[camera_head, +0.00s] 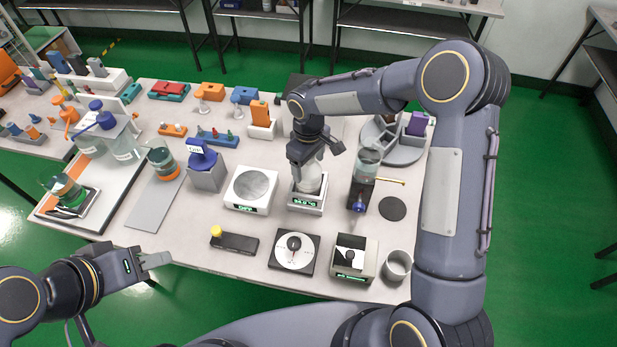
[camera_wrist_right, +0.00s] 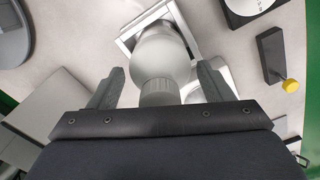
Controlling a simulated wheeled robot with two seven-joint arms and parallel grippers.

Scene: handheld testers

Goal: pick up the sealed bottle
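A whitish bottle (camera_head: 310,180) stands on a small white scale (camera_head: 306,204) with a green display, at the middle of the table. In the right wrist view the bottle (camera_wrist_right: 160,60) shows a round body and a ribbed cap between my fingers. My right gripper (camera_wrist_right: 160,82) is open around the bottle's cap end, with a gap on each side. In the head view my right gripper (camera_head: 315,156) comes down from above and hides the bottle's top. My left gripper (camera_head: 155,261) is empty beside the table's front edge, away from the bottle; its finger opening is unclear.
A round-plate scale (camera_head: 251,187) stands left of the bottle. A dispenser with a clear vessel (camera_head: 368,162) stands close on the right. A dial device (camera_head: 294,250), a black block with yellow knob (camera_head: 233,241) and a grey cup (camera_head: 398,266) line the front.

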